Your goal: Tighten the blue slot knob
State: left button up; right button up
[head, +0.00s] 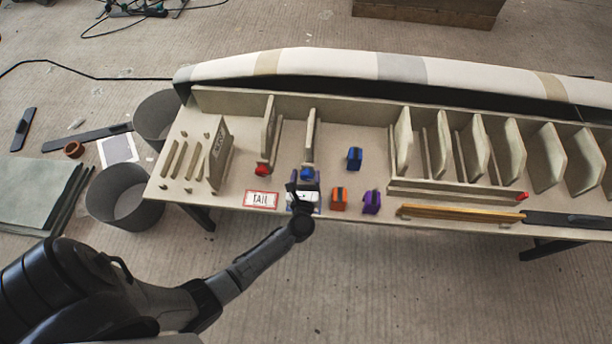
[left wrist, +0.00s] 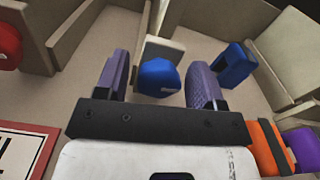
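The blue slot knob (head: 307,173) sits at the near end of an upright divider panel (head: 310,135) on the bench. In the left wrist view the blue knob (left wrist: 158,77) is rounded, with a slot-like mark on its face. My left gripper (head: 304,186) is just in front of the knob. Its two purple fingers (left wrist: 157,82) are spread apart, with the knob appearing between them and a visible gap on each side. The fingers do not appear to touch it. My right gripper is in neither view.
A red knob (head: 262,170) is on the panel to the left, near a "FAIL"-like label (head: 261,199). A blue block (head: 354,158), orange block (head: 339,199) and purple block (head: 371,202) stand to the right. More divider panels (head: 403,140) stand farther right.

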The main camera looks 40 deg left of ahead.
pick_arm(q)
jog(key=c, duration=0.7)
jog(key=shift+m+p, duration=0.35)
jog(key=shift+m, duration=0.35)
jog(key=shift+c, duration=0.3)
jog(key=o, duration=0.8)
jog(key=shift+o, duration=0.6)
jog(key=shift+d, duration=0.1)
jog(key=p+v, duration=0.2)
jog(key=v, duration=1.1)
jog(key=shift+s+d, duration=0.2)
jog(key=shift+s, duration=0.1)
